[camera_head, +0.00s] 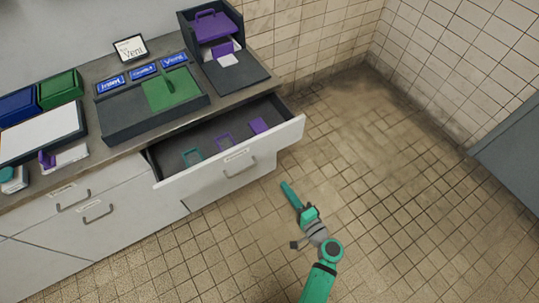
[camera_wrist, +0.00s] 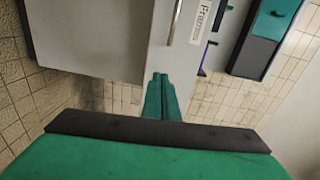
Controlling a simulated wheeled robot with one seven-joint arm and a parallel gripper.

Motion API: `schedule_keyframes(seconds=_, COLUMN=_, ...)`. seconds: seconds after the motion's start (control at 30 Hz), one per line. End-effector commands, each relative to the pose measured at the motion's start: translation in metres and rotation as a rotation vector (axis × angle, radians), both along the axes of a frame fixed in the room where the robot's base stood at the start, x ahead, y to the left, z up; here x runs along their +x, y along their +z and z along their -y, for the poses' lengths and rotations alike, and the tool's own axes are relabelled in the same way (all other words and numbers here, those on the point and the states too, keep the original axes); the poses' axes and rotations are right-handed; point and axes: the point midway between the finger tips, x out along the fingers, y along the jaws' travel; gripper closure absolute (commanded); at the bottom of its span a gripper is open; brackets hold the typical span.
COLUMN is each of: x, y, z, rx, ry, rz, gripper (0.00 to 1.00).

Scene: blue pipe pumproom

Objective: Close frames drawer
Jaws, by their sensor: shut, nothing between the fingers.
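The frames drawer (camera_head: 237,171) is pulled open from the cabinet, with a white front and a metal bar handle (camera_head: 240,167). In the wrist view the drawer front (camera_wrist: 168,50) carries a label reading "Frames" (camera_wrist: 203,20) beside the handle (camera_wrist: 175,22). My green gripper (camera_head: 287,190) is shut and empty, in front of the drawer at its right side. In the wrist view its fingertips (camera_wrist: 160,82) overlap the drawer front; I cannot tell whether they touch.
The countertop (camera_head: 85,80) above holds a dark tray with a green panel (camera_head: 172,90), a dark box with a purple lid (camera_head: 213,25) and several blue labels. Closed drawers (camera_head: 80,205) are at left. The tiled floor (camera_head: 400,180) to the right is clear.

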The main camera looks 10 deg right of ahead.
Motion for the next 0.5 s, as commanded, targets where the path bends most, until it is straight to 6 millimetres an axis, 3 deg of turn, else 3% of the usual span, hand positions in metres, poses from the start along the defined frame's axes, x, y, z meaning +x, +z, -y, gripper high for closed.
schedule_keyframes(seconds=0.2, x=0.015, y=0.02, z=0.01, rx=0.055, ry=0.012, rz=0.064, gripper=1.0)
schedule_keyframes(seconds=0.5, x=0.056, y=0.021, z=-0.004, rx=0.057, ry=0.015, rz=0.065, gripper=1.0)
